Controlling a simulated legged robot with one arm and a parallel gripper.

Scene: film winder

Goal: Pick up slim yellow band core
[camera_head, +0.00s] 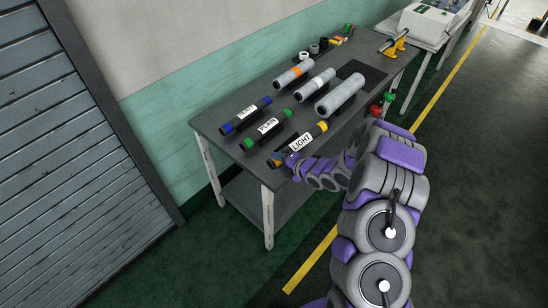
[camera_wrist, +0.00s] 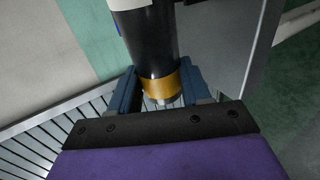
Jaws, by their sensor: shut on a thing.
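The slim yellow band core (camera_head: 301,143) is a black tube with a white "LIGHT" label and yellow bands, at the front right of the table in the head view. In the wrist view, its near yellow band (camera_wrist: 161,87) sits between the two blue fingers of my gripper (camera_wrist: 160,74). My gripper (camera_head: 284,163) is shut on this near end, with the tube pointing away from the palm. Whether the tube touches the tabletop is unclear. My fingers partly hide its near end.
A green-banded core (camera_head: 267,128) and a blue-banded core (camera_head: 245,114) lie left of the held core on the grey table (camera_head: 212,119). Three grey rolls (camera_head: 342,95) lie behind. A red knob (camera_head: 376,109) stands near the table's right edge. A wall (camera_head: 165,120) borders the table's left side.

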